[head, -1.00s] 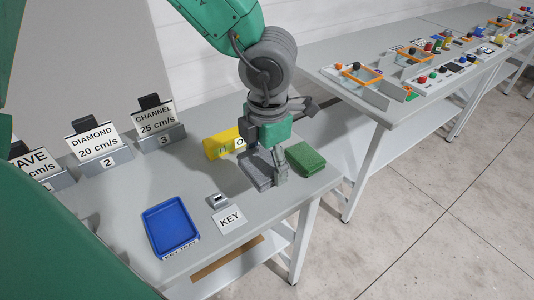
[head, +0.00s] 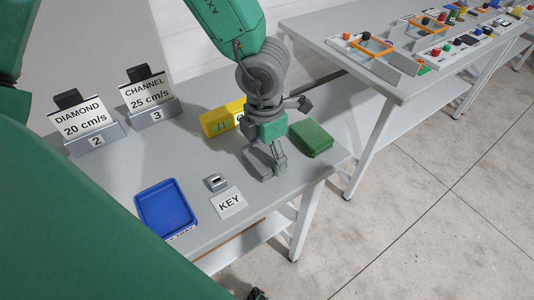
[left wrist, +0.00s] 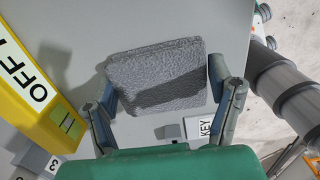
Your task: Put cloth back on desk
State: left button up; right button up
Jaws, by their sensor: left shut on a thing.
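A grey textured folded cloth (head: 260,160) is at the right end of the grey desk (head: 190,118). My left gripper (head: 272,168) comes down over it from above and is shut on it. In the left wrist view the cloth (left wrist: 160,78) spans between the two fingers of the left gripper (left wrist: 165,88), with a dark shadow across it. It is at or just above the desk top; I cannot tell whether it touches. My right gripper is not seen.
A green folded pad (head: 312,138) lies right of the gripper and a yellow box (head: 220,119) behind it. A blue tray (head: 166,207), a small grey device (head: 216,182) and a KEY card (head: 229,203) lie nearer. Numbered sign holders (head: 152,115) stand left.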

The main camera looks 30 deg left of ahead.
aim_at(267, 153)
pick_arm(q)
jog(key=shift+s+a+f, duration=0.2)
jog(key=shift+a, duration=0.2)
jog(key=o, duration=1.2)
jog(key=shift+d, duration=0.1)
jog(key=o, duration=0.3)
jog(key=shift+w+d+f, duration=0.1)
jog(key=shift+d, duration=0.2)
jog(key=shift+o, duration=0.2)
jog(key=shift+w+d, duration=0.2)
jog(key=shift+d, duration=0.4)
jog(key=shift+d+r, duration=0.1)
jog(key=shift+r, duration=0.2)
jog(key=shift+s+r, duration=0.1)
jog(key=shift+r, duration=0.2)
jog(key=r+p, duration=0.1)
jog(key=r, duration=0.2)
jog(key=a+r+p, duration=0.1)
jog(key=r, duration=0.2)
jog(key=shift+a+r, duration=0.1)
jog(key=shift+a, duration=0.1)
jog(key=shift+d+r+p, duration=0.1)
jog(key=shift+r+p, duration=0.35)
jog(key=shift+r, duration=1.95)
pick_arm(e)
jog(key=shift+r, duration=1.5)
